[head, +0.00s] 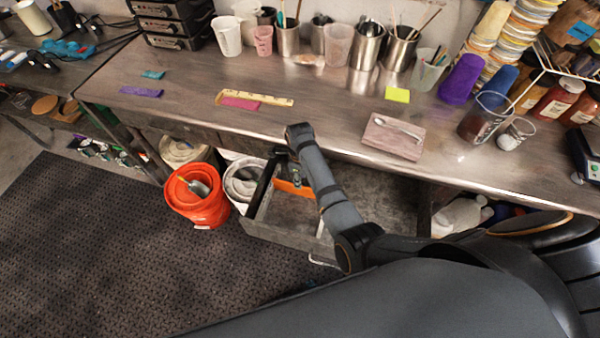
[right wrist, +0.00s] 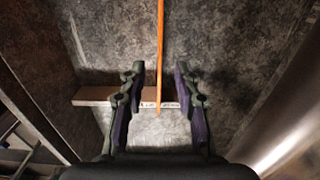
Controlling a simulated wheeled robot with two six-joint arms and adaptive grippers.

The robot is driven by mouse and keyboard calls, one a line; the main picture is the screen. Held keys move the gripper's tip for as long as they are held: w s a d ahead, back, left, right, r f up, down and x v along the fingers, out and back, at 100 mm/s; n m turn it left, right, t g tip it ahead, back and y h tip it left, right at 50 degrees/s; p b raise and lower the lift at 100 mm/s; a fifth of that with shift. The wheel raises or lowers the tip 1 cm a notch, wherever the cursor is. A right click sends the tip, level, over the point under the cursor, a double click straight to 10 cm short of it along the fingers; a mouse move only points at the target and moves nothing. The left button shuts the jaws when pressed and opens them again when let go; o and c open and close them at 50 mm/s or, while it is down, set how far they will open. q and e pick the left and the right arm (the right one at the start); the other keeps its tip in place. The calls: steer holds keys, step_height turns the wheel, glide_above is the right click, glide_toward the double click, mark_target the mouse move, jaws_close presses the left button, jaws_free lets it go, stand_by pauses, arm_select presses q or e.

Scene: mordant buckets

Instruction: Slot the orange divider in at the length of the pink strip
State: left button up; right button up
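The orange divider (head: 291,187) stands in the open drawer (head: 284,238), near its left end. In the right wrist view the orange divider (right wrist: 160,45) is a thin edge-on line running down between my fingers. The pink strip (head: 240,103) lies on the bench top beside a yellow ruler (head: 270,100). My right gripper (head: 296,178) is down in the drawer by the divider. In the right wrist view my right gripper (right wrist: 158,98) is open, with a gap on each side of the divider. My left gripper is not in view.
A pale bar with dark marks (right wrist: 92,97) crosses the drawer beneath my fingers. An orange bucket (head: 195,200) and a white bucket (head: 243,182) stand left of the drawer. A purple strip (head: 141,92) and a board (head: 392,138) lie on the bench.

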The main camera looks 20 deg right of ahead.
steer(key=shift+r, duration=1.95)
